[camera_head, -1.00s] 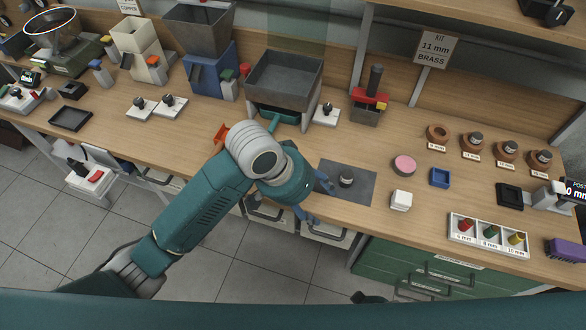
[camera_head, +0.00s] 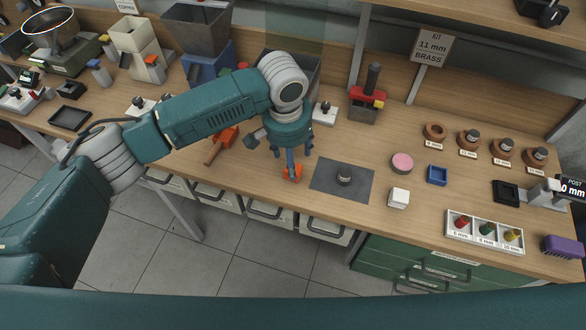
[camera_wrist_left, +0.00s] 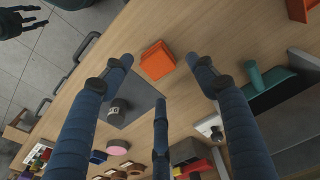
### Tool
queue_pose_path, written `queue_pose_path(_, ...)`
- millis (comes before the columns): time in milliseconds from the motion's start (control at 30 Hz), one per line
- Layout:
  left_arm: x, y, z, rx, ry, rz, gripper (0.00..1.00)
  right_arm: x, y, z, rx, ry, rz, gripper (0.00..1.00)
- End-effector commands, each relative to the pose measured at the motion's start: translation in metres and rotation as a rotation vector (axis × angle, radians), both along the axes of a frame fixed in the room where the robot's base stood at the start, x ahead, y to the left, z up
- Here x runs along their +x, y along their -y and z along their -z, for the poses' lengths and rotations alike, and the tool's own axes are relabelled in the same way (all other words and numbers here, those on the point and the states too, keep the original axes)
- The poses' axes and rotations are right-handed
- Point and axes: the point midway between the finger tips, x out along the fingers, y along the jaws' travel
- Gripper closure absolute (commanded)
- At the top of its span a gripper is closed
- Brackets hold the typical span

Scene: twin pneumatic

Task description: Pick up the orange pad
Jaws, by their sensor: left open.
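The orange pad (camera_head: 292,173) lies on the wooden bench, left of the dark grey mat. In the head view my left gripper (camera_head: 291,160) is over it with fingers pointing down, partly covering it. In the left wrist view the orange pad (camera_wrist_left: 157,60) shows as a small block between the spread fingers of my left gripper (camera_wrist_left: 160,75). The gripper is open and empty; contact with the pad cannot be made out. My right gripper (camera_wrist_left: 20,22) shows at the top left of the wrist view, over the floor, with its fingers apart.
The dark grey mat (camera_head: 330,185) with a small dark weight (camera_head: 344,174) lies just right of the pad. An orange-headed tool with a wooden handle (camera_head: 215,152) lies to the left. The bench front edge is close.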

Motion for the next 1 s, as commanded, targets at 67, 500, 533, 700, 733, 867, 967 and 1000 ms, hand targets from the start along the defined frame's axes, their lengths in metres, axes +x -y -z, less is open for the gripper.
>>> queue_pose_path(67,0.0,0.0,0.004,0.001,-0.002,0.001,0.42,0.0,0.0,-0.002,0.0,0.0,0.0,0.6)
queue_pose_path(500,0.003,0.002,0.054,0.0,0.001,0.001,0.42,0.0,0.0,-0.021,0.0,-0.001,0.0,0.6)
queue_pose_path(533,0.003,0.002,0.055,0.0,0.001,0.002,0.42,0.0,0.0,-0.021,0.0,-0.001,0.0,0.6)
queue_pose_path(700,0.003,0.002,0.055,0.0,0.001,0.002,0.42,0.0,0.0,-0.02,0.0,-0.001,0.001,0.6)
queue_pose_path(733,0.003,0.002,0.055,0.0,0.001,0.002,0.48,0.0,0.0,-0.02,0.0,-0.001,0.001,0.6)
queue_pose_path(867,0.003,0.003,0.055,0.0,0.001,0.002,0.74,0.0,0.0,-0.02,0.0,-0.001,0.001,0.6)
queue_pose_path(967,0.003,0.002,0.055,0.0,0.001,0.002,0.89,0.0,0.0,-0.02,0.0,-0.001,0.001,0.6)
queue_pose_path(1000,0.003,0.002,0.055,0.0,0.001,0.002,0.89,0.0,0.0,-0.02,0.0,-0.001,0.001,0.6)
